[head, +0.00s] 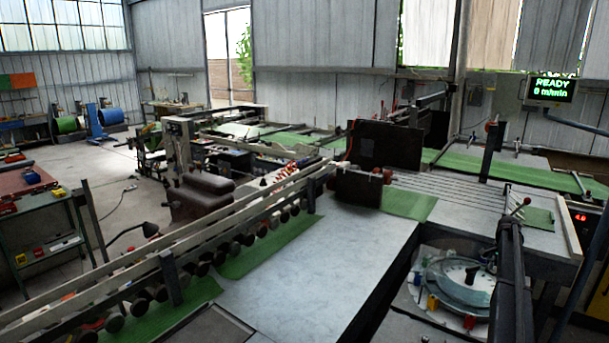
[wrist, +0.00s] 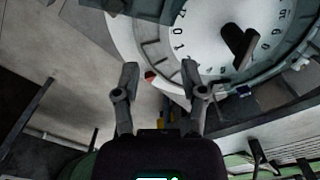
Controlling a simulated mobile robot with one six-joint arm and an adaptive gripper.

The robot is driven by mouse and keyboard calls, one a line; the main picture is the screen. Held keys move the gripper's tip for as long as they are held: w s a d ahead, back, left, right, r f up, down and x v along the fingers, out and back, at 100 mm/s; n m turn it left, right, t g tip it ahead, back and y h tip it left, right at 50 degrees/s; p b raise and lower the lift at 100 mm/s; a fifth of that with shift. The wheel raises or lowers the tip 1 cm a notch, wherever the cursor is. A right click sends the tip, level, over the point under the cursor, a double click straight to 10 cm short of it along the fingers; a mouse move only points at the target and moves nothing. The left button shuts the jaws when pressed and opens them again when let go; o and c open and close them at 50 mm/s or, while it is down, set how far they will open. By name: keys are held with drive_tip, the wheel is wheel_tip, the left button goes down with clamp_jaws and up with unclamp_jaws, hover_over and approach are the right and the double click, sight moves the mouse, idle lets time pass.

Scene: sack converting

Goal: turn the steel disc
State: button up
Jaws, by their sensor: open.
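The steel disc (head: 462,283) is a round pale grey plate with a dark knob on top, at the lower right in the head view. In the wrist view the disc (wrist: 208,32) fills the upper right, with numbers around its face and a dark upright piece (wrist: 238,45) standing on it. My gripper (wrist: 160,74) is open, with nothing between its fingers. In the picture its fingertips lie at the lower left of the disc; the right fingertip overlaps the ring around it. I cannot tell how far above they are. The disc's upper edge is cut off in the wrist view.
Small yellow, red and blue parts surround the disc's base. A slatted table (head: 470,200) stands behind it, and a long roller rail (head: 230,220) runs along the left of a pale flat bed (head: 320,265). A screen (head: 552,88) reads READY, 0 m/min. A small red display (head: 580,217) is at right.

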drive_tip(key=s+a+n, duration=0.1)
drive_tip(key=a, duration=0.4)
drive_tip(key=s+a+f+n+b, duration=0.1)
drive_tip(key=a, duration=0.4)
drive_tip(key=s+a+f+b, duration=0.1)
drive_tip(key=a, duration=0.4)
drive_tip(key=shift+s+a+f+n, duration=0.1)
drive_tip(key=shift+s+n, duration=0.25)
drive_tip(key=shift+n, duration=0.05)
drive_tip(key=s+a+f+n+b, duration=0.2)
drive_tip(key=s+a, duration=0.3)
drive_tip(key=a, duration=0.5)
drive_tip(key=s+a+f+n+b, duration=0.1)
drive_tip(key=s+a+n, duration=0.25)
drive_tip(key=a, duration=0.65)
drive_tip(key=s+a+f+n+b, duration=0.2)
drive_tip(key=s+a+n, duration=0.1)
drive_tip(key=s+a, duration=0.8)
drive_tip(key=s+a+f+n+b, duration=0.2)
drive_tip(key=s+a+n+b, duration=0.1)
drive_tip(key=s+a, duration=0.9)
drive_tip(key=shift+s+a+f+n, duration=0.15)
drive_tip(key=shift+a+f+n, duration=0.25)
drive_tip(key=shift+n, duration=0.05)
drive_tip(key=shift+d, duration=0.15)
